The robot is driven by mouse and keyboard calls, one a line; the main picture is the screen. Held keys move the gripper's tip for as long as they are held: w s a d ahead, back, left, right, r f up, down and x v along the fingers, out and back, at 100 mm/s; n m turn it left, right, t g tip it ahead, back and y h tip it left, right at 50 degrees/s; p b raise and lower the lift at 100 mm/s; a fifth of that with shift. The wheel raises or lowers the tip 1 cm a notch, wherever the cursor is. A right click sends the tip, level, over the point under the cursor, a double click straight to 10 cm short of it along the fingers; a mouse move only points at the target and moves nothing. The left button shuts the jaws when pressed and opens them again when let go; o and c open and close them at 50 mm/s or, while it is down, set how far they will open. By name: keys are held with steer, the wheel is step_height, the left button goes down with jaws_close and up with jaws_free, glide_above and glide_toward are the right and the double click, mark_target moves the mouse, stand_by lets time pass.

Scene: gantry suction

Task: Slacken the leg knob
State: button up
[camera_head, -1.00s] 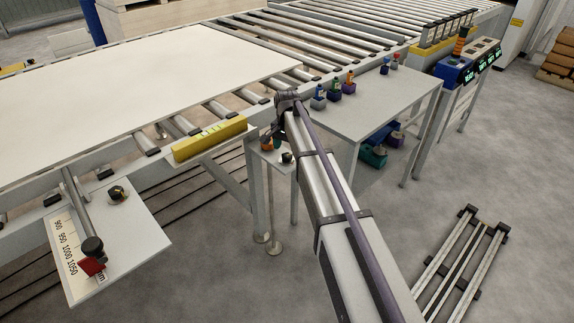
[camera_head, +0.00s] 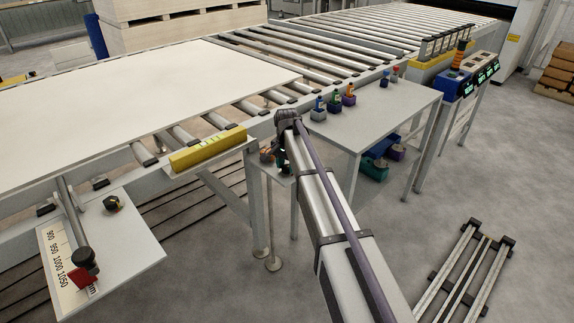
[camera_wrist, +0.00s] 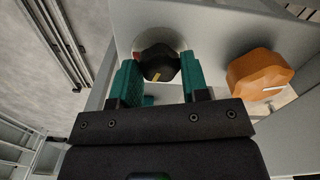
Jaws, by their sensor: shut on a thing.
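A black knob (camera_wrist: 158,66) with a pale pointer mark sits on a grey plate in the wrist view. My gripper (camera_wrist: 159,60) has teal fingers on both sides of it and is shut on it. The mark points down and slightly left. An orange knob (camera_wrist: 257,76) with a white mark is to the right, clear of the fingers. In the head view, my gripper (camera_head: 279,157) is small beside the conveyor leg, with the orange knob (camera_head: 266,155) just left of it. My arm partly hides this spot.
A grey side table (camera_head: 375,112) with several small coloured bins stands right of my arm. The roller conveyor carries a large white board (camera_head: 140,90). A yellow block (camera_head: 208,148) is on the conveyor edge. A scale plate (camera_head: 125,245) is at lower left. A rail frame (camera_head: 465,270) lies on the floor.

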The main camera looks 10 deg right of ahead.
mark_target(287, 166)
steer(key=shift+n, duration=3.3)
steer(key=o, duration=0.9)
step_height(287, 166, up, 11)
steer(key=p, duration=1)
steer(key=shift+f+p, duration=0.1)
steer(key=shift+p, duration=0.3)
